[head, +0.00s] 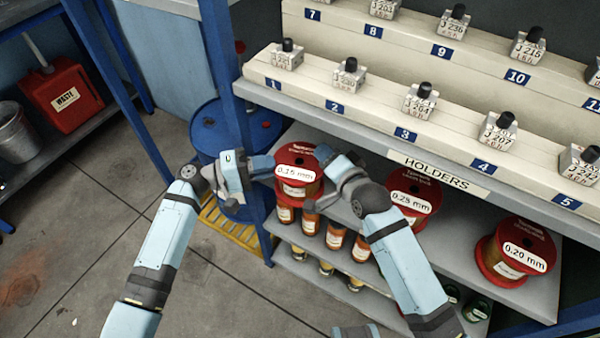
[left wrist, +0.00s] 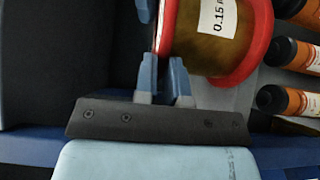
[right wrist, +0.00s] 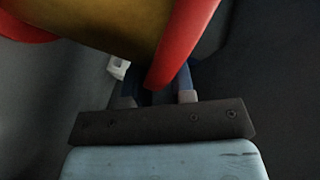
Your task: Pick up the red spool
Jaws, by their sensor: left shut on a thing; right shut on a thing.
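The red spool labelled 0.15 mm (head: 297,171) stands on the shelf under the numbered holders, with gold wire between its red flanges. My left gripper (head: 268,166) is shut on its left edge in the head view. My right gripper (head: 325,160) is shut on its right edge. In the left wrist view the fingers (left wrist: 165,80) grip the rim of the spool (left wrist: 240,60). In the right wrist view the fingers (right wrist: 160,95) close on the red flange of the spool (right wrist: 180,45). Whether its base touches the shelf is hard to tell.
Two more red spools, 0.25 mm (head: 415,195) and 0.20 mm (head: 518,252), stand to the right. Several bottles (head: 335,235) stand on the shelf below. The holder ledge (head: 380,140) overhangs behind. A blue post (head: 232,110) and a blue drum (head: 212,130) are on the left.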

